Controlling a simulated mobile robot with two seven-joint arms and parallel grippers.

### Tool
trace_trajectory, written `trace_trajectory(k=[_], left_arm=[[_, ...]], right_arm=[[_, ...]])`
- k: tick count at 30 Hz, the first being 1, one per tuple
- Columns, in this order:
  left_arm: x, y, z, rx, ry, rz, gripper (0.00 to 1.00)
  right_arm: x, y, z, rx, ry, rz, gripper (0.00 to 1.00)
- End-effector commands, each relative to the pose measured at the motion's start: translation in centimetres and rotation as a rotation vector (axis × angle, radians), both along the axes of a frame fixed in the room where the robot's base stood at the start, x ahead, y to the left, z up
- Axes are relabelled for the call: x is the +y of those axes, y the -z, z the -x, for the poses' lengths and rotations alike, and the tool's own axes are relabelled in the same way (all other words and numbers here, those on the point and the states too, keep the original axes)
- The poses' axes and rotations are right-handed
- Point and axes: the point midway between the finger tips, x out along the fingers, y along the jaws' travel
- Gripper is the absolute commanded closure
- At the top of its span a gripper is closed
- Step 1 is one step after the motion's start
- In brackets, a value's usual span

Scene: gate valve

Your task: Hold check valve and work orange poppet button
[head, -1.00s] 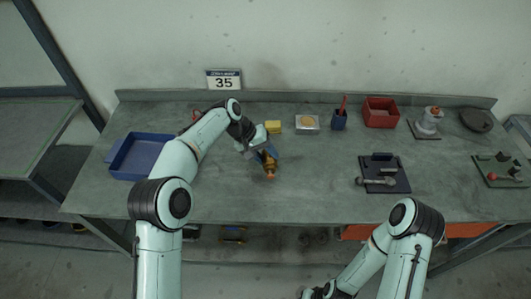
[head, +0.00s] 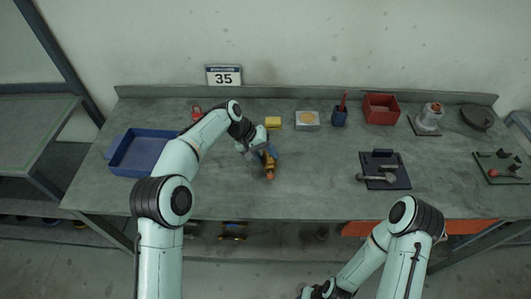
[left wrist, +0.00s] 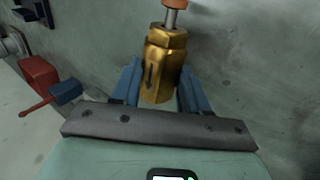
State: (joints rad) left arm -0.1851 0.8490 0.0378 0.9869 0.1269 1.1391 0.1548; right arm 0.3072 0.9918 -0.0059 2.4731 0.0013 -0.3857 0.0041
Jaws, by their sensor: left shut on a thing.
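The brass check valve (head: 269,163) is at the left-centre of the bench, held by my left gripper (head: 265,152). In the left wrist view the valve's hexagonal gold body (left wrist: 164,55) sits between the two blue fingers of that gripper (left wrist: 161,85), which are shut on it. A dark arrow mark shows on the body. The orange poppet button (left wrist: 174,4) stands out on a grey stem at the valve's far end and is partly cut by the frame edge. My right gripper (head: 320,290) is low at the bottom edge, away from the valve, its jaws unclear.
A blue tray (head: 145,153) lies left of my left arm. A dark fixture (head: 384,172) stands right. The bench centre is clear.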

Motion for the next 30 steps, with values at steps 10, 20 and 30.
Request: trace_trajectory(k=[10, 20, 30], left_arm=[[-0.1, 0.6, 0.0, -0.002, 0.000, 0.002, 0.92], [0.0, 1.2, 0.0, -0.002, -0.001, 0.002, 0.92], [0.0, 1.8, 0.0, -0.002, -0.001, 0.002, 0.92]], right_arm=[[0.0, 0.2, 0.1, 0.001, 0.000, 0.000, 0.57], [0.0, 0.3, 0.3, 0.003, 0.000, 0.000, 0.57], [0.0, 0.5, 0.4, 0.004, 0.000, 0.000, 0.57]])
